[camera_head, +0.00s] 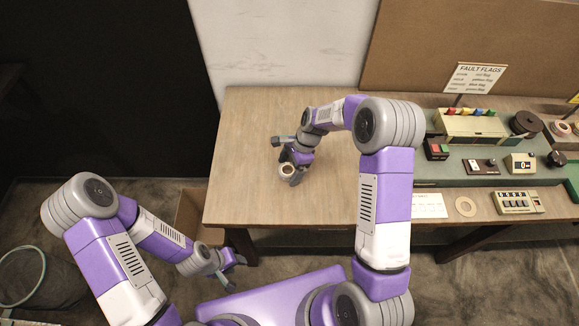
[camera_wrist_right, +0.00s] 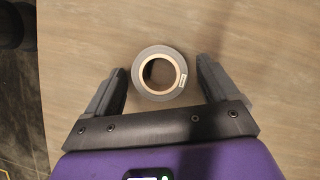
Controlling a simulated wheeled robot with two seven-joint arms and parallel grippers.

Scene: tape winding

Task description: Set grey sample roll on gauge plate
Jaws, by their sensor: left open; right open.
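The grey sample roll (camera_wrist_right: 139,80) lies flat on the wooden table in the right wrist view, a grey ring with a tan core and a small white label. It also shows small in the head view (camera_head: 286,170), partly hidden by my right gripper (camera_head: 290,174). In the right wrist view my right gripper (camera_wrist_right: 161,67) is open, with one finger on each side of the roll and a visible gap to each. My left gripper (camera_head: 231,270) is open and empty, low beside the table's front left. I cannot tell which item is the gauge plate.
The wooden table (camera_head: 250,120) is bare around the roll.

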